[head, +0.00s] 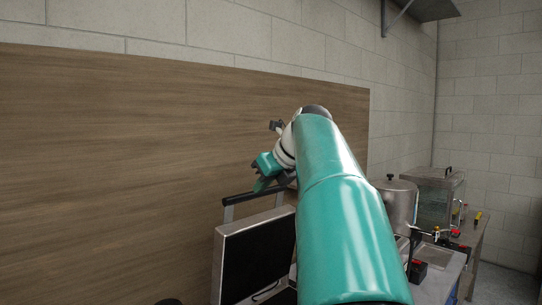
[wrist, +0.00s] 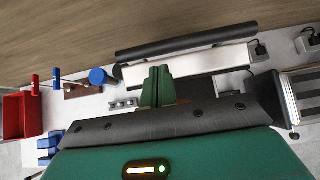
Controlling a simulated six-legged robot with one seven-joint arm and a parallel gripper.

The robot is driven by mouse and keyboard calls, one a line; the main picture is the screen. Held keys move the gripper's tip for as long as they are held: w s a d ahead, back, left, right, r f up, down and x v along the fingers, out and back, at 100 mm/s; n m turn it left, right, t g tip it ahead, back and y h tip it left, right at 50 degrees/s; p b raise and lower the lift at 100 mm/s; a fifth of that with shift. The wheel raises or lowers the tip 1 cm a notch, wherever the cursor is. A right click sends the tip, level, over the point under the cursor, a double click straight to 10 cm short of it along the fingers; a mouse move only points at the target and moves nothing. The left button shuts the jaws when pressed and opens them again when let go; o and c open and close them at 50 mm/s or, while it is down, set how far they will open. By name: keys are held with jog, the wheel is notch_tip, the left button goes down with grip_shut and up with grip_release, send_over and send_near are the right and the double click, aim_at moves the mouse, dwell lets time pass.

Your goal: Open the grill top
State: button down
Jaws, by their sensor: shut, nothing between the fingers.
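The grill top (head: 252,226) stands raised in the head view, its black inner plate (head: 262,258) facing me. Its dark handle bar (head: 250,196) shows above its silver top edge. In the wrist view I see the grill top (wrist: 205,62) nearly edge-on from above, with the handle (wrist: 187,39) on its wall side. My gripper (head: 262,184) is by the handle in the head view, partly hidden by my teal arm. In the wrist view its green fingers (wrist: 158,84) are together and empty, overlapping the lid's near edge; contact is unclear. The lower grill is mostly hidden.
A wooden wall panel (head: 150,160) is close behind the grill. To the right stand a steel pot (head: 396,206) and a metal-framed tank (head: 436,190). In the wrist view a red bin (wrist: 12,118) and blue cylinder (wrist: 98,76) are left, a metal appliance (wrist: 303,92) right.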

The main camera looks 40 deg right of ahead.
jog(key=s+r, duration=0.4)
jog(key=r, duration=0.5)
jog(key=shift+r, duration=0.15)
jog(key=s+a+f+n+g, duration=0.1)
jog(key=s+a+f+n, duration=0.1)
jog(key=a+f+n, duration=0.75)
jog(key=s+a+f+n+g, duration=0.1)
jog(key=s+a+f+n, duration=0.2)
jog(key=a+f+n, duration=0.65)
jog(key=s+a+f+n, duration=0.5)
jog(key=f+n, duration=0.3)
jog(key=f, duration=0.1)
jog(key=s+a+f+n+g, duration=0.1)
jog(key=s+a+f+n, duration=0.5)
jog(key=f+n, duration=0.2)
notch_tip(320, 180, down, 2)
jog(key=shift+f+n+g, duration=0.2)
jog(key=shift+n+g, duration=0.1)
